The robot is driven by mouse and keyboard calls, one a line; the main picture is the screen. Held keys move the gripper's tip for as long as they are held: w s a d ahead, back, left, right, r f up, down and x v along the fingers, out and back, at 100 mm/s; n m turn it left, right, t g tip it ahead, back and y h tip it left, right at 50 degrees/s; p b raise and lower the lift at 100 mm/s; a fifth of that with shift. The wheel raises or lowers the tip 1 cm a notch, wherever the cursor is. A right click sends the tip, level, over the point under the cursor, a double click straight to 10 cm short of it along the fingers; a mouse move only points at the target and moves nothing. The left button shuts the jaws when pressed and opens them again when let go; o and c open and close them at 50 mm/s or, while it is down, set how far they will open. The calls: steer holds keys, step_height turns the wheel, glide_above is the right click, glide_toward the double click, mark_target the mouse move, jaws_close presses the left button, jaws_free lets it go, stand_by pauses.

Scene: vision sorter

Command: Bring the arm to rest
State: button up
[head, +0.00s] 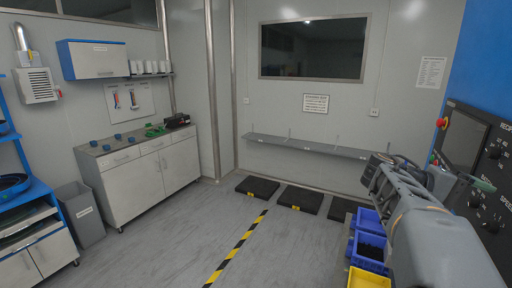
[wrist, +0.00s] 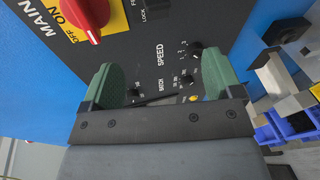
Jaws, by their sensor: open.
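My arm (head: 430,220) reaches in from the lower right of the head view, folded beside the control panel (head: 466,140) on the blue cabinet. In the wrist view my gripper (wrist: 160,85) has two green fingers standing wide apart with nothing between them. In the head view only a green finger end shows near the panel, and the rest of the gripper is hard to make out. The wrist view looks onto the panel, with a red rotary switch (wrist: 80,15) on a yellow plate at upper left and black speed and batch knobs beyond the fingers. I cannot tell whether the fingers touch the panel.
Blue bins (head: 370,246) and a yellow bin (head: 368,280) stand below my arm. Black floor mats (head: 258,187) lie by the back wall under a grey shelf (head: 300,145). A white cabinet (head: 150,170) and grey waste bin (head: 80,215) stand left. The middle floor is clear.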

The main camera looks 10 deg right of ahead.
steer(key=w+a+f+n+t+y, duration=0.3)
steer(key=a+f+t+y, duration=0.35)
steer(key=a+f, duration=0.65)
steer(key=a+f+t+y, duration=0.2)
steer(key=a+f+y, duration=0.1)
steer(key=a, duration=0.6)
steer(key=s+a+f+n+t+y, duration=0.1)
steer(key=a+f+t+y, duration=0.2)
steer(key=a, duration=0.6)
steer(key=shift+f+y, duration=0.45)
steer(key=shift+f, duration=0.45)
steer(key=shift+a+r+n+t, duration=0.15)
steer(key=shift+a+n+t, duration=0.15)
steer(key=shift+t, duration=0.05)
steer(key=shift+c, duration=0.2)
